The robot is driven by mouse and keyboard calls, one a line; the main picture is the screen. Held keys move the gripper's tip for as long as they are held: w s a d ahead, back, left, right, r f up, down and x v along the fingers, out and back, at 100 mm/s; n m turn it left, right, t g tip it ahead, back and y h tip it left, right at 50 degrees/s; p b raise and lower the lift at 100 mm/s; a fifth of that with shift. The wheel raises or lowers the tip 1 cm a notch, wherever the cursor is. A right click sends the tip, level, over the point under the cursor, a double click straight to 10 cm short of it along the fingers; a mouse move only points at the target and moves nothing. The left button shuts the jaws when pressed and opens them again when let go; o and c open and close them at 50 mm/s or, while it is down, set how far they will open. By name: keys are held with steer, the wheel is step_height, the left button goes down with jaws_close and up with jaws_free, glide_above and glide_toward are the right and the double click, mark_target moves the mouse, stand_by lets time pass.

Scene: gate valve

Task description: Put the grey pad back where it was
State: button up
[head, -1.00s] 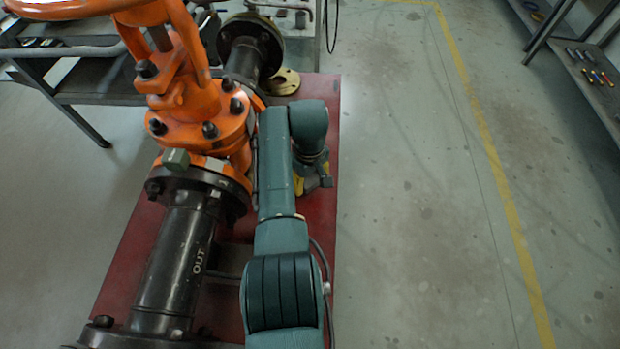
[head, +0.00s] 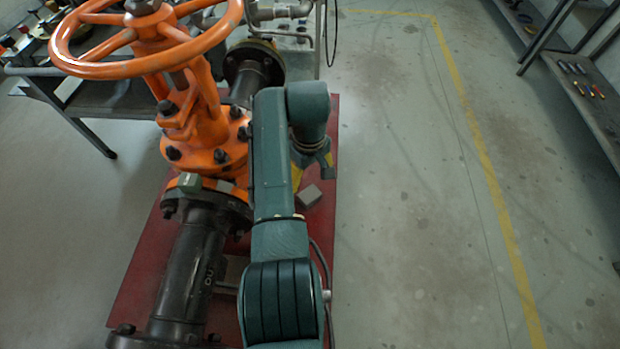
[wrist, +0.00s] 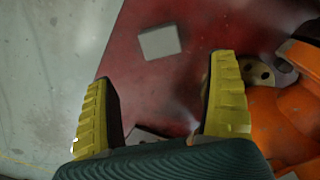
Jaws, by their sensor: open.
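The grey pad (head: 309,196) is a small flat square block on the red base plate (head: 143,283), just below my gripper (head: 316,172) in the head view. In the wrist view the pad (wrist: 159,42) lies flat on the red surface, beyond and between the tips of my gripper (wrist: 165,75). The yellow fingers are wide apart with nothing between them, and they do not touch the pad. A darker grey piece (wrist: 148,132) shows near the palm, partly hidden; I cannot tell what it is.
The orange valve (head: 205,135) with its handwheel (head: 80,65) and the black pipe (head: 188,265) stand left of my arm. A small grey-green block (head: 189,183) sits on the flange. A tan holed disc (wrist: 257,73) is beside the right finger. Floor to the right is clear.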

steer(key=w+d+r+m+t, duration=0.2)
steer(key=w+r+m+t, duration=0.1)
steer(key=w+r+t, duration=0.45)
step_height(320, 180, up, 10)
steer(key=s+d+m+t, duration=0.1)
steer(key=s+d+t, duration=0.1)
steer(key=t, duration=0.3)
steer(key=s+d+r+m+t, duration=0.1)
steer(key=s+r+t, duration=0.4)
steer(key=s+r, duration=0.5)
steer(key=s+d+r+m+t, duration=0.1)
steer(key=s+r+m+t, duration=0.2)
steer(key=s+r, duration=0.7)
steer(key=shift+s+d+r+t, duration=0.3)
steer(key=shift+s+t, duration=0.45)
steer(key=shift+t, duration=0.1)
step_height(320, 180, up, 50)
steer(key=p, duration=4.9)
steer(key=shift+f+h, duration=0.25)
steer(key=shift+h, duration=0.15)
